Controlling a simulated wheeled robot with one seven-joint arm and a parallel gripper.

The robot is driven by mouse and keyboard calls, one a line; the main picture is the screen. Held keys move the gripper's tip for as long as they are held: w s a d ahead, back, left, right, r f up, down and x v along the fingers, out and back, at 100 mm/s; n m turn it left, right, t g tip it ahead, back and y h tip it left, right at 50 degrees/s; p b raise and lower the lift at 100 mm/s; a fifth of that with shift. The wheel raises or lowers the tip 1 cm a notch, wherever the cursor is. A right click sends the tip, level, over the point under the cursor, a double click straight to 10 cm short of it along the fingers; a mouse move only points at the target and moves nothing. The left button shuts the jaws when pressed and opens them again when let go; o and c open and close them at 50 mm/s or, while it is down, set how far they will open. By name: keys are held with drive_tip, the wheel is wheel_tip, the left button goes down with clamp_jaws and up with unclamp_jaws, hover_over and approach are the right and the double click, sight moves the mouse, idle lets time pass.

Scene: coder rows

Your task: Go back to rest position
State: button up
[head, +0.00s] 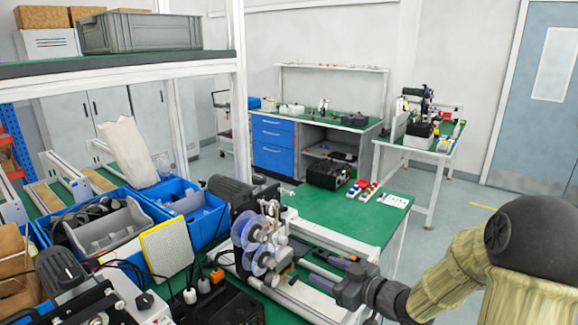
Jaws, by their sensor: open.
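My arm, in a khaki sleeve with dark joints, enters at the right of the head view and reaches left over the green-topped work table (350,218). My gripper (316,267) is open, its two dark fingers apart. I see nothing held between them. It is just right of the machine with clear purple-tinted reels (262,240). I cannot tell whether the fingers touch anything on the table.
Blue bins (195,222) and a yellow-white pad (166,248) stand left of the machine. A shelf post (241,100) rises at left. The table's middle is clear.

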drive_tip(key=s+d+f+m+g+h, duration=0.3)
drive_tip(key=s+d+f+m+h, duration=0.15)
drive_tip(key=h, duration=0.45)
drive_tip(key=s+f+m+g+h+p, duration=0.1)
drive_tip(key=s+m+g, duration=0.4)
drive_tip(key=s, duration=0.9)
drive_tip(key=shift+f+g+h, duration=0.2)
drive_tip(key=shift+g+h, duration=0.3)
drive_tip(key=shift+h, duration=0.1)
drive_tip(key=shift+s, duration=0.1)
